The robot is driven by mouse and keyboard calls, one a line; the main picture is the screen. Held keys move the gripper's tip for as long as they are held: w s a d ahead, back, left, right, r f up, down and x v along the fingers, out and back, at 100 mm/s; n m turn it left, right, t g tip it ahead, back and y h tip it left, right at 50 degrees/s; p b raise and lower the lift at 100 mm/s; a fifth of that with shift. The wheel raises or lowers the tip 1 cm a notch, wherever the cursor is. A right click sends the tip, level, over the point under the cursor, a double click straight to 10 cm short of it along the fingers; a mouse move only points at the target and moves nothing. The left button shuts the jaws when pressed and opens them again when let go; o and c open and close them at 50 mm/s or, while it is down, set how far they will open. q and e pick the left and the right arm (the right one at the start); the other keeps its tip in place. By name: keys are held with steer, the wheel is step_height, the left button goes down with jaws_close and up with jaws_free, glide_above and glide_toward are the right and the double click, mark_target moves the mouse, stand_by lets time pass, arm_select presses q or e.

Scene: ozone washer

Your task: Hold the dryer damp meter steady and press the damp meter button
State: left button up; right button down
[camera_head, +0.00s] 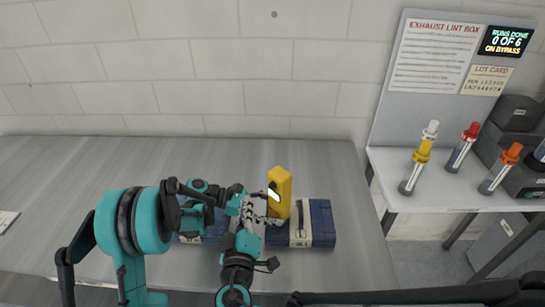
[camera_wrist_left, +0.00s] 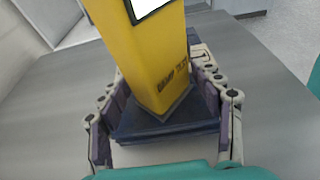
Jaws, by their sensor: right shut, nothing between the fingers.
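The damp meter (camera_head: 280,187) is a yellow upright block with a pale screen near its left edge in the head view. In the left wrist view the meter (camera_wrist_left: 158,62) stands with its lower end over a dark blue base. My left gripper (camera_head: 270,221) is low on the meter. The button is not clearly visible.
A dark blue case with a pale band (camera_head: 322,224) lies by the meter on the grey table (camera_head: 110,165). A side shelf (camera_head: 430,193) at the right holds several capped tubes and dark boxes. The table's back and left are mostly clear.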

arm_select(q)
steer(key=shift+o, duration=1.3)
steer(key=shift+a, duration=0.15)
